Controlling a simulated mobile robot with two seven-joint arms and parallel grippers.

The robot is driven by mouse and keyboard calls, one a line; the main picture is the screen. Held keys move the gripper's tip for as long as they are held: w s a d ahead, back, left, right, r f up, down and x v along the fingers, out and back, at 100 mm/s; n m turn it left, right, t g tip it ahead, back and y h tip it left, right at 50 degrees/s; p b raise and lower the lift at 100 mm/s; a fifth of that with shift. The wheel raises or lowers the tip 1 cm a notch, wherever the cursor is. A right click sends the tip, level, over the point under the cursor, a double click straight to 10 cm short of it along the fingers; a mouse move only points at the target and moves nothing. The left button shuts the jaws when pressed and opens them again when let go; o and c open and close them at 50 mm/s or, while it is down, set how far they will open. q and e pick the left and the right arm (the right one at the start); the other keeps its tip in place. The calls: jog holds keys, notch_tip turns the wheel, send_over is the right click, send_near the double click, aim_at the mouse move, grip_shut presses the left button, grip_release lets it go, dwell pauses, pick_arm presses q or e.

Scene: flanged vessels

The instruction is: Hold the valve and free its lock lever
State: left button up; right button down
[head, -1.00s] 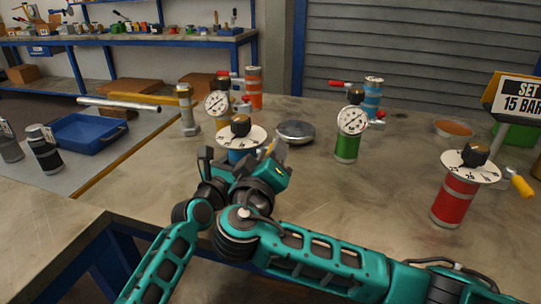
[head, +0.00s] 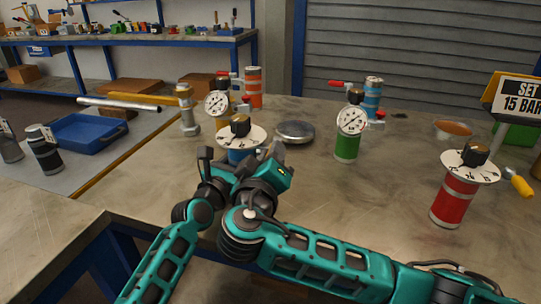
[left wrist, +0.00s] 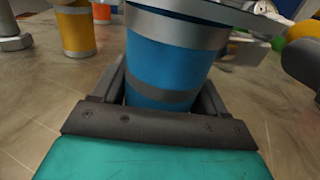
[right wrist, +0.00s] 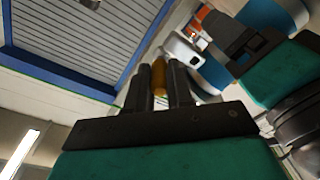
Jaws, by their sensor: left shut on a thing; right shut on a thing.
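The blue valve (head: 240,156) stands upright on the bench, with a white dial (head: 256,134) and a black knob on top. In the left wrist view its blue body (left wrist: 165,62) sits between the fingers of my left gripper (left wrist: 160,98), which is shut on it. My right gripper (head: 274,156) is at the valve's right side, just below the dial. In the right wrist view its fingers (right wrist: 161,88) are shut on the orange-yellow lock lever (right wrist: 159,72). Most of the lever is hidden by the fingers, so its exact position cannot be told.
A red valve (head: 455,203) with a yellow lever stands at right. A green gauge vessel (head: 346,146) and a round metal lid (head: 295,132) are behind. A sign reads "SET 15 BAR" (head: 517,95). A blue tray (head: 90,134) lies left. The bench's middle is clear.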

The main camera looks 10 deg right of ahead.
jog(key=w+d+n+g+y, duration=0.1)
jog(key=d+n+g+y, duration=0.2)
jog(key=n+y, duration=0.5)
jog(key=w+d+n+g+y, duration=0.2)
jog(key=d+n+g+y, duration=0.2)
jog(key=n+y, duration=0.4)
jog(key=shift+d+g+y, duration=0.15)
jog(key=shift+g+y, duration=0.75)
jog(key=shift+y, duration=1.8)
jog(key=shift+w+g, duration=0.1)
jog(key=shift+g, duration=0.2)
jog(key=c, duration=1)
grip_release()
notch_tip(320, 180, up, 10)
